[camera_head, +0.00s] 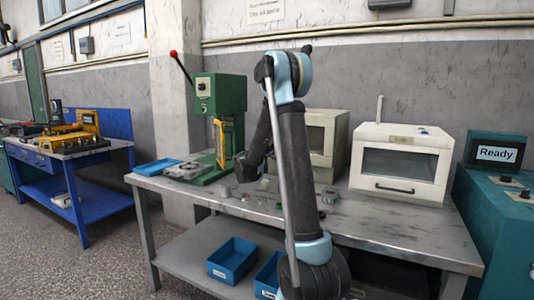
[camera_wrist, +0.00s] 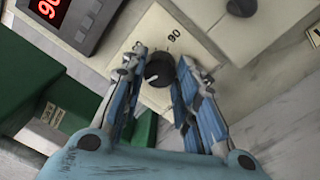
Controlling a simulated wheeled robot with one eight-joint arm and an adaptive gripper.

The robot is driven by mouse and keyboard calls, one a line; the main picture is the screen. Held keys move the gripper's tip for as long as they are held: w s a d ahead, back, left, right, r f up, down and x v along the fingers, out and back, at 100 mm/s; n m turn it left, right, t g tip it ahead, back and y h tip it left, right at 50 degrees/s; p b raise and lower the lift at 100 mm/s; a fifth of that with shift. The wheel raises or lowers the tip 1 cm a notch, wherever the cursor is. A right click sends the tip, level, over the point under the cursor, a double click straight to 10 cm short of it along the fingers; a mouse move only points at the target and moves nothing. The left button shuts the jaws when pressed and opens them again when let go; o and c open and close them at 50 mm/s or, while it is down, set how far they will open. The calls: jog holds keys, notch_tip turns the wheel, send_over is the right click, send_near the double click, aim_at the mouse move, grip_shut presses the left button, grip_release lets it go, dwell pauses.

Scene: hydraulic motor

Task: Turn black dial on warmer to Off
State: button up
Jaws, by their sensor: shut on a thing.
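The black dial (camera_wrist: 159,70) shows in the wrist view on a cream panel (camera_wrist: 165,22) marked "90". My gripper (camera_wrist: 160,68) has one finger on each side of the dial and is shut on it. The fingers hide parts of the panel around it. In the head view my arm stands in front of a cream box with a window (camera_head: 320,138), which looks like the warmer. The dial and my fingertips are hidden there.
A red digital display (camera_wrist: 48,10) sits beside the panel. A green press (camera_head: 218,95) stands left on the metal table, near a blue tray (camera_head: 157,167). A white oven (camera_head: 402,160) stands right. A teal cabinet with a "Ready" screen (camera_head: 496,154) is at the far right.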

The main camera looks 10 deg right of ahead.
jog(key=shift+d+n, duration=0.1)
jog(key=shift+n, duration=0.8)
jog(key=shift+s, duration=0.1)
jog(key=o, duration=1.1)
jog(key=v, duration=1.2)
jog(key=shift+f, duration=0.15)
